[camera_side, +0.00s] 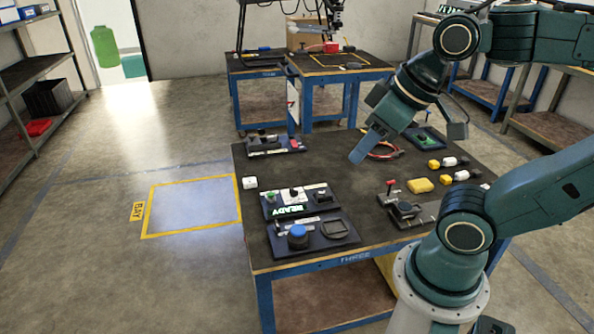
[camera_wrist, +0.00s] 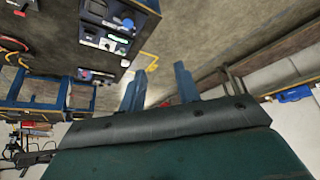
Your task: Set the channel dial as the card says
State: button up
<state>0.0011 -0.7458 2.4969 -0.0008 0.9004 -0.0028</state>
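A dark panel (camera_side: 282,212) near the table's left edge carries a lit READY display (camera_side: 290,211) and several controls. One is a dial-like control with a white face (camera_side: 294,193); I cannot tell its setting or whether it is the channel dial. Another panel in front has a large blue knob (camera_side: 297,233) and a dark square. A white sign with a red mark (camera_side: 292,103) stands beyond the table, its mark too small to read surely. My gripper (camera_side: 357,157) hangs over the table's middle, away from the panels. In the wrist view its two blue fingers (camera_wrist: 159,70) are apart and empty.
Bare tabletop lies between the panels and the lever.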

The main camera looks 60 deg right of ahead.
jog(key=w+d+r+g, duration=0.1)
jog(key=w+d, duration=0.2)
jog(key=w, duration=0.4)
jog(key=w+d+r+g, duration=0.1)
jog(key=w+d, duration=0.1)
jog(key=w, duration=0.5)
jog(key=g, duration=0.4)
send_over(294, 189)
notch_tip(294, 189, down, 33)
jog(key=shift+r, duration=0.2)
jog(key=shift+f, duration=0.1)
notch_tip(294, 189, down, 14)
jog(key=shift+r, duration=0.2)
